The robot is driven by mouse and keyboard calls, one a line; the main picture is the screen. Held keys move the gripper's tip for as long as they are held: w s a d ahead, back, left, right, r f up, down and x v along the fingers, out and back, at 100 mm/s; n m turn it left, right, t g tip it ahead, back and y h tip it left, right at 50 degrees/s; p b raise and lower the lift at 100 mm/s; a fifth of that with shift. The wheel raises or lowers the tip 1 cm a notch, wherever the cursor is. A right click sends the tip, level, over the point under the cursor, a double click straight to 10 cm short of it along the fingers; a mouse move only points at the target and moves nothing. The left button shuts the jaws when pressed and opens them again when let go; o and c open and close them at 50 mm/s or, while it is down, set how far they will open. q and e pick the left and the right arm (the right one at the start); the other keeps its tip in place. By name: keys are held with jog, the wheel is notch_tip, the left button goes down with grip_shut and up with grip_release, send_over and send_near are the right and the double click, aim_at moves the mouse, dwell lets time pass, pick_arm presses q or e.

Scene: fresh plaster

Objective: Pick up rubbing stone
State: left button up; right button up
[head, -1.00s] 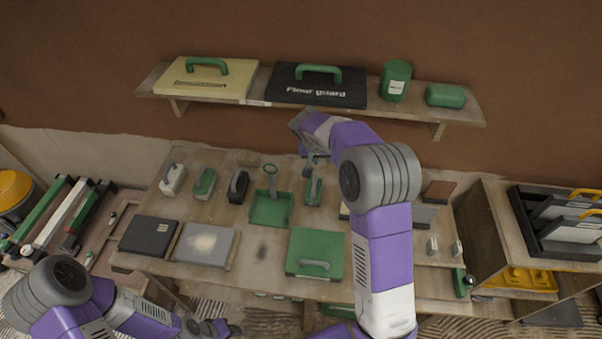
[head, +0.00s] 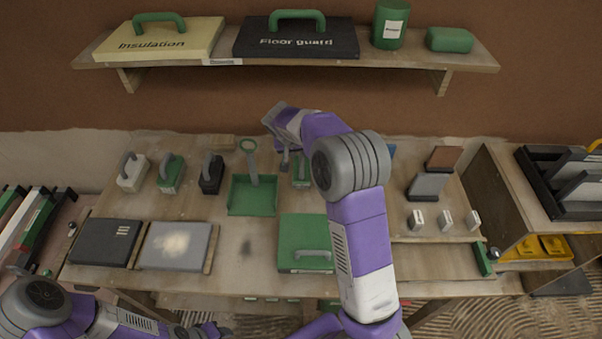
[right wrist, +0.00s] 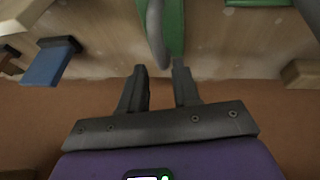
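Which block is the rubbing stone I cannot tell for certain. A row of blocks with grey handles stands along the back of the bench: a white one (head: 132,175), a green one (head: 171,176), a black one (head: 211,177) and another green one (head: 302,182). My right gripper (head: 292,160) is over this last green block, partly hiding it. In the right wrist view the gripper (right wrist: 160,72) has its fingers apart, with the grey handle (right wrist: 156,35) just beyond the fingertips, not held. My left gripper (head: 208,331) is low at the bottom edge; its fingers are unclear.
A green tray (head: 252,209) stands beside the block under my right gripper. A green case (head: 305,256), a black slab (head: 106,243) and a grey slab (head: 175,240) lie in front. A loaded shelf (head: 225,66) hangs above the bench. A blue piece (right wrist: 46,66) shows in the wrist view.

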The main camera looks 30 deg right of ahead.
aim_at(301, 158)
jog(key=x, duration=0.1)
jog(key=b+x, duration=0.1)
jog(key=x, duration=0.3)
jog(key=shift+s+a+f, duration=0.1)
jog(key=shift+s+f, duration=0.2)
jog(key=shift+w+f, duration=0.2)
jog(key=shift+f, duration=0.2)
jog(key=shift+r, duration=0.1)
grip_shut()
dwell(0.6)
